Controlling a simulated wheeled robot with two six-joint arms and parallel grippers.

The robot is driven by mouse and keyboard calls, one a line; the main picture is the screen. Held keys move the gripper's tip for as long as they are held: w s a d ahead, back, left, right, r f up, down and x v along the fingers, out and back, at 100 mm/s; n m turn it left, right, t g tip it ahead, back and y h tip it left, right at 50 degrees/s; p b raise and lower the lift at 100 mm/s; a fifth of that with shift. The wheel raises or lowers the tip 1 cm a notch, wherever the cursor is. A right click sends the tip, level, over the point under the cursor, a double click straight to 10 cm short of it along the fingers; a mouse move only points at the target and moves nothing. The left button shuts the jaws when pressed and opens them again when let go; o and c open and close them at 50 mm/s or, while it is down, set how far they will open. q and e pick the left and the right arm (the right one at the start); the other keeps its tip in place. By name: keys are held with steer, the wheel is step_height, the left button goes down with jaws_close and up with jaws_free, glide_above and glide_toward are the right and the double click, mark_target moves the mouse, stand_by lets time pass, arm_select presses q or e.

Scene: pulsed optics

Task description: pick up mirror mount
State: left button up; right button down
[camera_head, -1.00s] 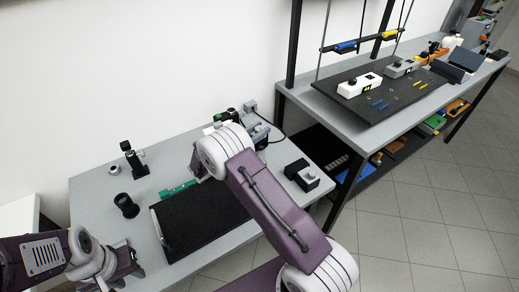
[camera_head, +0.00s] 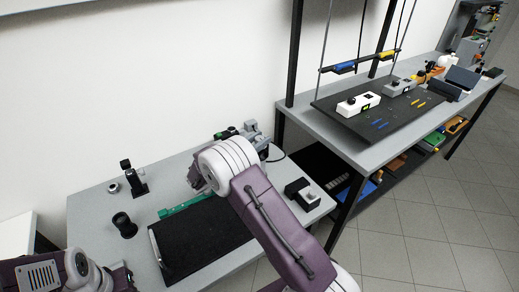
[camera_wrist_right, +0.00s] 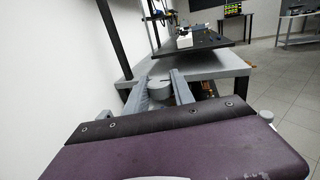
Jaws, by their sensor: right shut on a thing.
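My right gripper (camera_wrist_right: 161,88) shows in the right wrist view, its two grey fingers on either side of a grey, rounded piece. I take this piece as the mirror mount (camera_wrist_right: 159,83); the fingers and the near purple housing hide much of it.
On the grey table stand a black post (camera_head: 136,182), a small ring (camera_head: 113,188), a dark cylinder (camera_head: 124,225), a black board (camera_head: 200,240), a green strip (camera_head: 185,206) and a black-and-white box (camera_head: 303,193). A second bench (camera_head: 375,150) stands to the right.

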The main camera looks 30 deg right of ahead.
steer(key=s+d+r, duration=0.1)
steer(key=s+r, duration=0.6)
steer(key=s, duration=0.4)
steer(key=shift+s+d, duration=0.25)
steer(key=shift+s, duration=0.1)
steer(key=shift+f, duration=0.1)
